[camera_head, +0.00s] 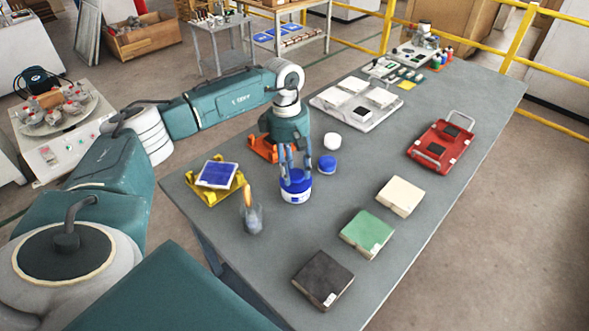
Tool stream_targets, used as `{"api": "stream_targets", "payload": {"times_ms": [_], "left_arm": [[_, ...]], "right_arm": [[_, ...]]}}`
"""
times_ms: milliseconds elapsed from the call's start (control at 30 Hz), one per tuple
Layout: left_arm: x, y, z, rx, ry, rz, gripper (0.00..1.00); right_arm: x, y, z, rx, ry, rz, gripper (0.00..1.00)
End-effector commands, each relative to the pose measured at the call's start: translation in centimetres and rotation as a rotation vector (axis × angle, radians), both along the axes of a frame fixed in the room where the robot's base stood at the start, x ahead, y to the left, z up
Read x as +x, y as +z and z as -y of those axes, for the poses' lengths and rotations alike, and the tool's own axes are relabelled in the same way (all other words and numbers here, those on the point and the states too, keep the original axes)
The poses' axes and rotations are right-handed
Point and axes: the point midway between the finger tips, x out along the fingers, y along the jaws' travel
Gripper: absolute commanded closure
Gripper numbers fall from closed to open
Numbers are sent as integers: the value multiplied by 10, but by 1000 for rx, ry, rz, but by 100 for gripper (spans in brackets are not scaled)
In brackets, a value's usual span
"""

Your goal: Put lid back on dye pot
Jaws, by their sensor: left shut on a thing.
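A white dye pot (295,196) with a blue marking stands on the grey table, near its left edge. A blue lid (296,182) is at the top of the pot. My left gripper (295,170) points down over the pot and is shut on the blue lid, its fingers at the sides. I cannot tell whether the lid is fully seated, as the fingers cover part of it. My right gripper is not in view.
A small blue round item (327,164) and a white one (332,141) stand close behind the pot. Green (367,233), cream (400,195) and dark (322,277) blocks lie right and front.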

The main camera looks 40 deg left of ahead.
Motion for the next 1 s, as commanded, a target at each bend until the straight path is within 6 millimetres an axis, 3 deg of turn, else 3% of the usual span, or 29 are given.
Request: {"api": "stream_targets", "payload": {"times_ms": [1000], "left_arm": [[0,-3,0,0,0,0,80]], "right_arm": [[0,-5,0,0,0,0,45]]}}
